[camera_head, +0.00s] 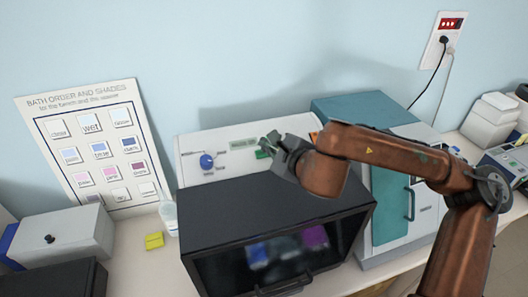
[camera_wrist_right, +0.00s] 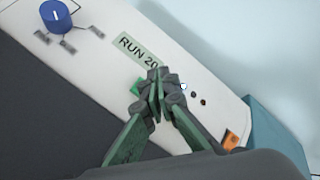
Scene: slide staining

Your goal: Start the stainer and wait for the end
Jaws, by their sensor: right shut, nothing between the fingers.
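The stainer (camera_head: 280,220) stands on the bench with a dark hood, a front window and a handle. Blurred bluish and purple patches show behind the window. Its white back panel (camera_head: 190,151) carries a blue knob (camera_head: 207,161), also in the right wrist view (camera_wrist_right: 57,16), and a green display (camera_wrist_right: 136,48) reading "RUN 20", its end hidden. A green button (camera_wrist_right: 137,87) is partly covered by my fingers. An orange part (camera_wrist_right: 231,140) sits farther right. My right gripper (camera_head: 263,145) is shut and empty, its tips (camera_wrist_right: 157,88) at the panel beside the green button; contact is unclear. My left gripper is not in view.
A bath order chart (camera_head: 95,150) leans on the wall at left. A grey box (camera_head: 62,238), a yellow block (camera_head: 154,240) and a bottle (camera_head: 169,216) stand left of the stainer. A teal-and-white cabinet (camera_head: 390,205) stands close on its right.

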